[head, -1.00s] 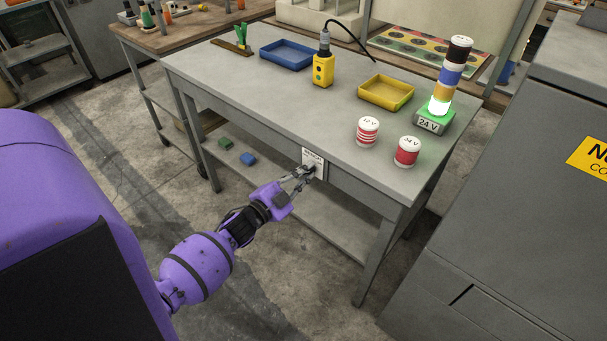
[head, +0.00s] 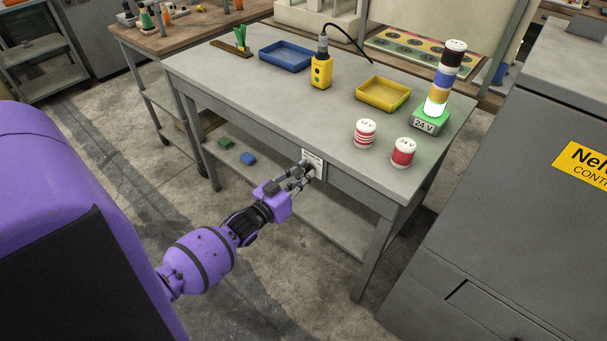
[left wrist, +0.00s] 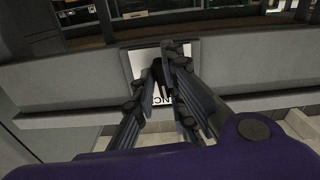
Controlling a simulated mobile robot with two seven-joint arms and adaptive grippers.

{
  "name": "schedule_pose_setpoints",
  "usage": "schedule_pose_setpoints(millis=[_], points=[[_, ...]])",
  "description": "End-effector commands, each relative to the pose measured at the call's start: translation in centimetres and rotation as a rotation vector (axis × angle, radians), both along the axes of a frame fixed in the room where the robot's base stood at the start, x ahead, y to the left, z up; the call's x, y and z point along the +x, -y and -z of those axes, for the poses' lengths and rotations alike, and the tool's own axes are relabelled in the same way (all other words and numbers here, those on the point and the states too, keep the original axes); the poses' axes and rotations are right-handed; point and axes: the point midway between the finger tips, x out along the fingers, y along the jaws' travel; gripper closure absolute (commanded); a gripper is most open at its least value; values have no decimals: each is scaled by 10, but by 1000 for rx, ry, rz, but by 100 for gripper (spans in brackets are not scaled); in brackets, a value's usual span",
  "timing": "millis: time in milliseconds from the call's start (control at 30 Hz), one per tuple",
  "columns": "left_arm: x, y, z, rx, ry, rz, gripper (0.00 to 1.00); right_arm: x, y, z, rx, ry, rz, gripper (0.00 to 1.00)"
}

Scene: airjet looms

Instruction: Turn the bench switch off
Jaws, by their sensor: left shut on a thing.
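The bench switch has a white plate (head: 317,158) on the front apron of the grey workbench (head: 272,118). My left gripper (head: 308,173) is at the plate, its fingers shut on the dark switch knob. In the left wrist view the fingertips (left wrist: 165,65) close around the black knob in front of the white plate (left wrist: 140,62). The fingers hide most of the knob, so its turn position cannot be read. The signal tower (head: 443,80) on the bench glows green at its lowest segment. My right gripper is not in view.
On the bench stand a yellow pendant box (head: 321,72), a blue tray (head: 287,55), a yellow tray (head: 383,93) and two red-and-white cans (head: 365,133), (head: 404,152). A grey cabinet (head: 520,200) stands close on the right. The floor in front is clear.

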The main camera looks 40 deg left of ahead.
Motion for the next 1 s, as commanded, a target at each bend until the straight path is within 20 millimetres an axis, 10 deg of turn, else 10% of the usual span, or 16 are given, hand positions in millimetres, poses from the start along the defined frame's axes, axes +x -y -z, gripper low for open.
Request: schedule_pose_setpoints(millis=[1000], points=[[0,-4,-2,-682,-51,-6,100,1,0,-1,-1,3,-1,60]])
